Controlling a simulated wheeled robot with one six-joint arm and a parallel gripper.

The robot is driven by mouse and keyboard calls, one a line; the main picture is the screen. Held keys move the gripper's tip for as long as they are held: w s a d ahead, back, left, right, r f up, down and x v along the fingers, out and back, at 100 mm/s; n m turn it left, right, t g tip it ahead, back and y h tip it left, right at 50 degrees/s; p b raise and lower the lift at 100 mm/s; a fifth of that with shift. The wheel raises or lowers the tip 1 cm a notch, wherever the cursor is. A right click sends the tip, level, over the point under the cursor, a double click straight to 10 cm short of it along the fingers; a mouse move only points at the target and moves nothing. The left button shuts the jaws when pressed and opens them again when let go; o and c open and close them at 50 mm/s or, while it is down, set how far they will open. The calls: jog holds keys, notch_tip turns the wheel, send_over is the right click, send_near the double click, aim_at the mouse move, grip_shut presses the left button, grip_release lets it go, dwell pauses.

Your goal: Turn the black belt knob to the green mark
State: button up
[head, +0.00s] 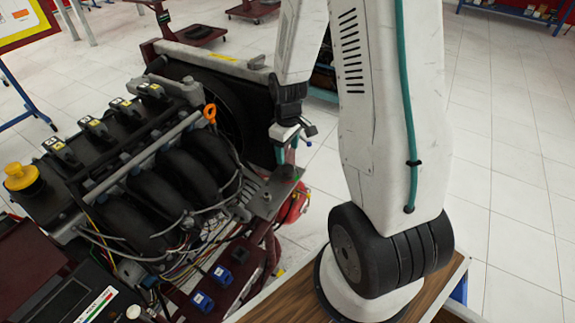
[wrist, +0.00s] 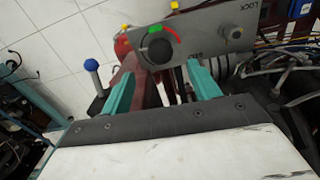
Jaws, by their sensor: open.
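The black belt knob (wrist: 157,49) is on a grey panel (wrist: 205,38) in the wrist view, top centre. A green mark (wrist: 155,29) lies at the knob's upper edge, and a red arc (wrist: 173,34) runs to the right of it. Which way the knob points is too small to tell. My gripper (wrist: 162,85) is open, its two teal fingers apart, short of the panel and below the knob in the picture. Nothing is between the fingers. In the head view my gripper (head: 292,145) is at the engine stand's right side, and the knob is hidden.
The engine (head: 150,160) with cables and hoses fills the left of the head view. A blue ball-topped lever (wrist: 91,66) stands left of the fingers. A second, smaller knob (wrist: 236,32) is on the panel's right. Open tiled floor (head: 500,180) lies to the right.

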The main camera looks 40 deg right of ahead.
aim_at(288, 168)
notch_tip(288, 168, down, 7)
jog(key=shift+f, duration=0.1)
dwell(0.3)
jog(key=c, duration=1)
